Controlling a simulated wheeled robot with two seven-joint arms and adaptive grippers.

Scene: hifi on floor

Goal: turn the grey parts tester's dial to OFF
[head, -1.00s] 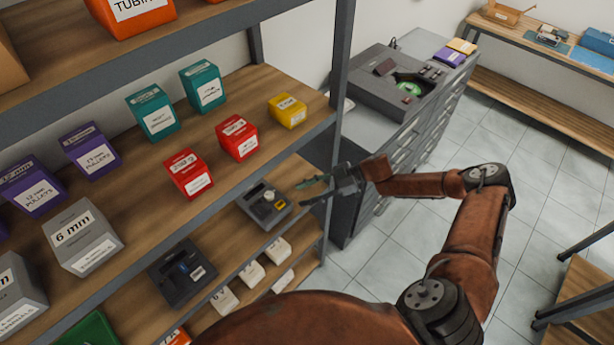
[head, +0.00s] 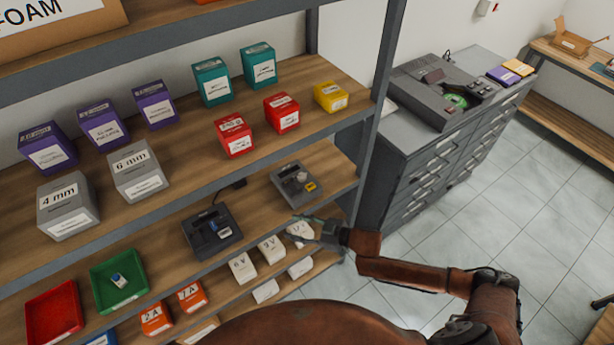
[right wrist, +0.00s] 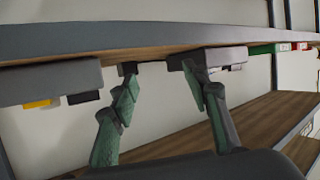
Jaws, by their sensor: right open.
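The grey parts tester (head: 297,187) sits on the middle shelf near its right end. It has a light round dial (head: 301,176) on top and a yellow part at its front right. The dial's setting is too small to read. My right gripper (head: 303,225) is open and empty, just in front of the tester's near edge and apart from the dial. In the right wrist view its two green-padded fingers (right wrist: 160,92) are spread, and a grey body with a yellow part, seemingly the tester (right wrist: 50,82), shows upside down at the left. My left gripper is not in view.
A dark device (head: 211,233) stands left of the tester. White boxes (head: 243,268) sit on the shelf below, near my gripper. The upper shelf (head: 190,130) holds several coloured boxes. A shelf post (head: 372,130) rises right of the tester. A grey drawer cabinet (head: 425,160) stands beyond.

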